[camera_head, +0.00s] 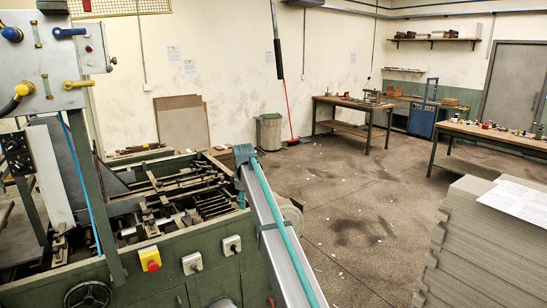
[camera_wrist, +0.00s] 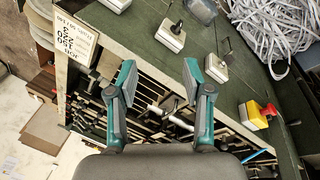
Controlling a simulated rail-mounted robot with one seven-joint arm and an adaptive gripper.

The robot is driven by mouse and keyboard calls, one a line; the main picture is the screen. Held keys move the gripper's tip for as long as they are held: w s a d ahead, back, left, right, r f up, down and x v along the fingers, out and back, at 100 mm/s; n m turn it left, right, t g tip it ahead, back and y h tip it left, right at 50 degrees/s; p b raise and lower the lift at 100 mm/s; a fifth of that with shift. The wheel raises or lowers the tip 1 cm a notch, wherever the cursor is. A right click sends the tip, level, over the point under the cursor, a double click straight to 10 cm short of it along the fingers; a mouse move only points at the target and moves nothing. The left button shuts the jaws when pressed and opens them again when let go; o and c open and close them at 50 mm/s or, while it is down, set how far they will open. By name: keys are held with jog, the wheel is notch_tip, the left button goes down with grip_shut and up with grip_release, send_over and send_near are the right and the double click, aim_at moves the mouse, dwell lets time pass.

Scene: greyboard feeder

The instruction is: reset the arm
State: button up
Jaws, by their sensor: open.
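My gripper (camera_wrist: 160,65) shows in the wrist view with its two teal fingers spread apart and nothing between them. Behind the fingers is the green feeder machine (camera_wrist: 225,55), with its open bay of metal bars and slats. I cannot tell how far the fingertips are from it. In the head view the feeder machine (camera_head: 205,268) stands at the left, its bay open on top. I cannot make out my gripper with certainty in the head view.
A yellow-and-red button (camera_head: 150,259) and switches (camera_head: 192,263) stick out from the machine. A greyboard stack (camera_head: 485,245) stands at the right. Workbenches (camera_head: 345,103) and a bin (camera_head: 268,132) are farther back. The floor (camera_head: 345,205) between is mostly clear. Paper strips (camera_wrist: 270,25) lie at the upper right.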

jog(key=s+d+f+m+g, duration=0.1)
jog(key=s+d+f+m, duration=0.3)
jog(key=s+f, duration=0.8)
jog(key=s+d+f+m+g, duration=0.15)
jog(key=s+d+f, duration=0.6)
jog(key=f, duration=0.85)
jog(key=s+d+f+m+g, duration=0.1)
jog(key=s+d+f+m, duration=0.35)
jog(key=s+f, duration=0.75)
jog(key=s+d+f+m+g, duration=0.1)
jog(key=s+d+f, duration=0.3)
jog(key=s, duration=1.1)
jog(key=s+d+f+m+g+b, duration=0.1)
jog(key=s+d+f+g, duration=0.2)
jog(key=s+f, duration=0.5)
jog(key=s+d+f+m+g+b, duration=0.1)
jog(key=s+d+f, duration=0.4)
jog(key=s, duration=1.7)
jog(key=shift+f+m+g, duration=0.55)
jog(key=shift+m+g, duration=0.05)
jog(key=shift+g, duration=0.05)
